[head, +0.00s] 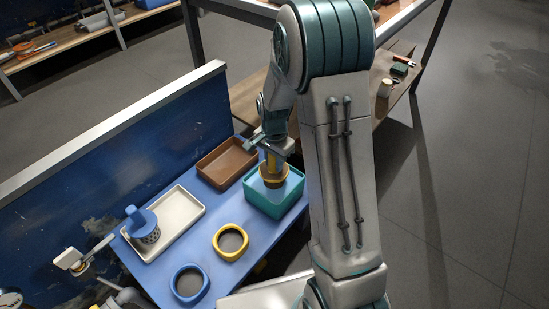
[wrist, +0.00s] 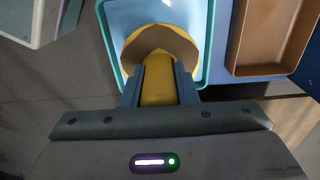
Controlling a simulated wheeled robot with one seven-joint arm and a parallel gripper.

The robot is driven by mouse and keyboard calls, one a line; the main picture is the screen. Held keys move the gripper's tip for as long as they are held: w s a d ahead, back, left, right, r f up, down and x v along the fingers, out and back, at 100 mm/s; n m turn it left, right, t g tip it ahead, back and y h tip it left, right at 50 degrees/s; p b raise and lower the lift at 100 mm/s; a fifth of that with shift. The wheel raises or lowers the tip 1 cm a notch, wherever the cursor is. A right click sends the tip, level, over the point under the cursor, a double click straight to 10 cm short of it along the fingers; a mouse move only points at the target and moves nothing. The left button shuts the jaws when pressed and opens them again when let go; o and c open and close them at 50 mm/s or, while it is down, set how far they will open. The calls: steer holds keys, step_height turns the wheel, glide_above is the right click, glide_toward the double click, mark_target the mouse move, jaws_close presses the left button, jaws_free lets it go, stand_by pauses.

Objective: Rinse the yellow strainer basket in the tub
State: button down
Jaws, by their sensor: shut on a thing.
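The yellow strainer basket (head: 273,172) is at the teal tub (head: 276,207) on the blue bench. In the wrist view the basket (wrist: 185,45) shows a yellow rim and a brown inside, with its yellow handle running back between my fingers. My gripper (wrist: 158,92) is shut on the handle. In the head view my gripper (head: 272,148) is above the tub, partly hidden by my arm. The basket appears within the tub's rim (wrist: 204,60); how deep it sits I cannot tell.
A brown tray (head: 226,161) lies beside the tub. A white tray (head: 184,207) holds a blue strainer basket (head: 149,233). A yellow ring (head: 230,241) and a blue ring (head: 189,283) lie at the front. A blue wall panel (head: 100,165) borders the bench.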

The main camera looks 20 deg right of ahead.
steer(key=shift+f+b, duration=1.15)
steer(key=shift+f, duration=1)
stand_by(4.3)
step_height(320, 180, up, 13)
steer(key=p, duration=1)
steer(key=shift+f+p, duration=0.2)
steer(key=shift+p, duration=0.1)
steer(key=shift+f, duration=0.1)
